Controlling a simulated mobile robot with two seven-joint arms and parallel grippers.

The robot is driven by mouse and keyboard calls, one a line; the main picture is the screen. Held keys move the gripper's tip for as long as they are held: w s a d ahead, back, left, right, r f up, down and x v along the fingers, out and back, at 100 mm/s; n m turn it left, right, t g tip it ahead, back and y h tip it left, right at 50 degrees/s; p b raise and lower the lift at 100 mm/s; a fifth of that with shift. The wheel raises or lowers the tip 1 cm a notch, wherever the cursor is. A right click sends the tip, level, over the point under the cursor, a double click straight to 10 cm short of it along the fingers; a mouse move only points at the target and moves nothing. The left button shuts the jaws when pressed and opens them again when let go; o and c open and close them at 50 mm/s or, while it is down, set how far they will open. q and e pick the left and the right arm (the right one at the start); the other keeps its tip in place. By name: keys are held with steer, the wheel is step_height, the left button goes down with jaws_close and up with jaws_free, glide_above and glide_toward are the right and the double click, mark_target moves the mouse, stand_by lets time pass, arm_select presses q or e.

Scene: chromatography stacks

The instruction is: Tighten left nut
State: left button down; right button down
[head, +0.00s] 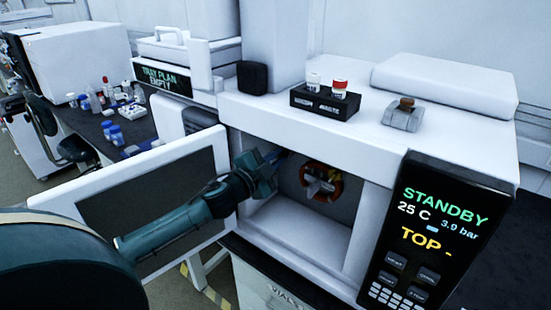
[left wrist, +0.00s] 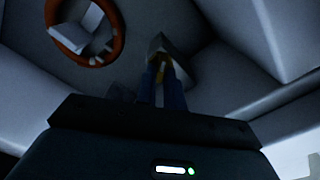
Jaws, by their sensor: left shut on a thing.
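My left gripper (head: 277,156) reaches through the open front of the white instrument into its oven chamber, near the upper left. In the left wrist view the gripper (left wrist: 161,78) is shut on a small brass-coloured nut (left wrist: 160,66). The nut sits at a grey block (left wrist: 172,48) on the chamber wall. The fingers and shadow hide much of the nut, and its thread cannot be seen. In the head view the nut is hidden by the gripper. My right gripper is in neither view.
An orange-red coil (head: 336,190) on a grey holder hangs right of the gripper; it also shows in the wrist view (left wrist: 120,40). The open door (head: 88,194) stands left, below my arm. A black vial rack (head: 318,104) and a grey block (head: 402,118) sit on top.

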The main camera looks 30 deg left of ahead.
arm_select(q)
steer(key=m, duration=0.6)
steer(key=shift+f, duration=0.15)
steer(key=shift+m, duration=0.4)
steer(key=c, duration=1.5)
jaws_free()
steer(key=s+b, duration=0.2)
steer(key=s, duration=1.1)
steer(key=shift+a+b, duration=0.4)
steer(key=shift+a, duration=0.05)
steer(key=shift+s, duration=0.1)
